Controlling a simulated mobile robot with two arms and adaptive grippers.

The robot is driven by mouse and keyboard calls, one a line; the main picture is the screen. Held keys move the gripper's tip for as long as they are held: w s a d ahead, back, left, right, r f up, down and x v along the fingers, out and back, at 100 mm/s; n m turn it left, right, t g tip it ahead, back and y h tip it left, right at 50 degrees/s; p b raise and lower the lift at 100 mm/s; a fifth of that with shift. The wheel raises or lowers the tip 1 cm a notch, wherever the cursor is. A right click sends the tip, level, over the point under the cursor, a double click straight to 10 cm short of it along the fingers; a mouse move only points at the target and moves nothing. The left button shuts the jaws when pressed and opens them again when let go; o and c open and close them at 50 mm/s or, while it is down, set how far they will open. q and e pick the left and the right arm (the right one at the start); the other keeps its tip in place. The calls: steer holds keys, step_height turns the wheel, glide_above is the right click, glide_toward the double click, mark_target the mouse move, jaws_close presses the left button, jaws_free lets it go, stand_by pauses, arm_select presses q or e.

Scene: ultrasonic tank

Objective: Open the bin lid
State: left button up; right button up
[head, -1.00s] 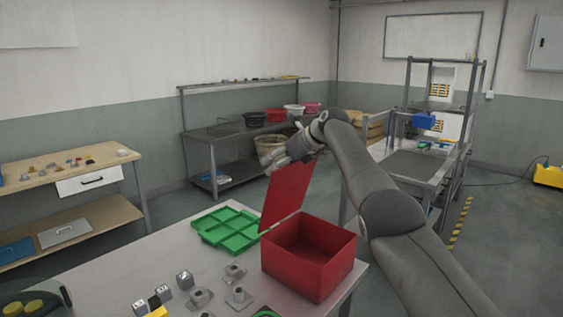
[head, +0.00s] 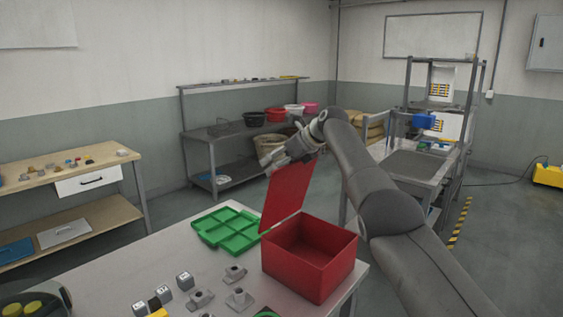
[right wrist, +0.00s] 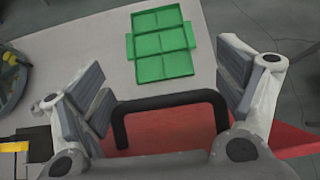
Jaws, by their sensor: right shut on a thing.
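The open red bin (head: 310,258) stands at the right end of the near table, and its inside is visible and looks empty. Its red lid (head: 287,197) stands raised along the bin's left side, leaning a little. My right gripper (head: 277,158) is at the lid's upper edge. My left gripper is not in view.
A green compartment tray (head: 230,228) lies on the table (head: 130,262) left of the bin. Several small metal parts (head: 203,298) lie in front of it. A round container with yellow items (head: 35,305) is at the near left.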

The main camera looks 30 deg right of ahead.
steer(key=shift+s+a+f, duration=0.1)
steer(key=shift+a+f, duration=0.15)
steer(key=shift+f, duration=0.55)
steer(key=o, duration=1.2)
steer(key=shift+w+a, duration=0.15)
steer(key=shift+w, duration=0.25)
steer(key=v, duration=1.2)
steer(key=shift+w, duration=0.1)
